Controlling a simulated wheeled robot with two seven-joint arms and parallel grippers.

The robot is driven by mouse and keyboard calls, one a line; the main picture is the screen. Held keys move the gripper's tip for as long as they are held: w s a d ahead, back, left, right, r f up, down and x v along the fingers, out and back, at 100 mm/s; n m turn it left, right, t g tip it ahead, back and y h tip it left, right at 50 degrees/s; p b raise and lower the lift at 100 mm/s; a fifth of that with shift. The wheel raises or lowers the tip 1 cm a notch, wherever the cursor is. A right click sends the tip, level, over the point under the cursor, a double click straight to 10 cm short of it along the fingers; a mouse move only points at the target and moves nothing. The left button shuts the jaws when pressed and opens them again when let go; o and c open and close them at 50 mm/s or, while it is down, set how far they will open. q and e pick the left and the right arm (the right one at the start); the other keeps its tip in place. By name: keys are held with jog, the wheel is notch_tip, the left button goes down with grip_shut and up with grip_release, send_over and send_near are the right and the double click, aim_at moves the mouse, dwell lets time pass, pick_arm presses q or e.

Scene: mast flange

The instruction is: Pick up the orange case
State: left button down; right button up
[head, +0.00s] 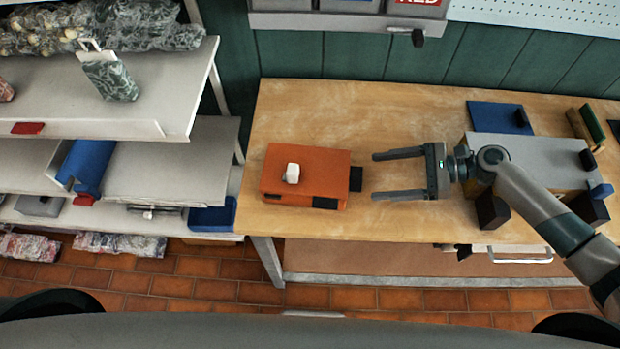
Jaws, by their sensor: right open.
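The orange case (325,168) lies on the left part of the wooden table. A small white piece (292,173) sits on its top, and a black part (356,179) sticks out of its right side. My right gripper (373,176) is open and empty, just right of the case. Its two fingers point left toward the case, one above and one below the black part's level in the picture. I see no contact between the fingers and the case. My left gripper is not in view.
A grey box (535,150) with black feet stands on the table's right, partly behind my right arm. A blue plate (500,116) lies beyond it. White shelves (150,175) with goods stand left of the table (320,105). The table's back middle is clear.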

jog(key=shift+a+f+b, duration=0.3)
jog(key=shift+a, duration=0.25)
jog(key=shift+b+x, duration=0.5)
jog(key=shift+x, duration=1.45)
jog(key=shift+s, duration=0.1)
jog(key=c, duration=1.4)
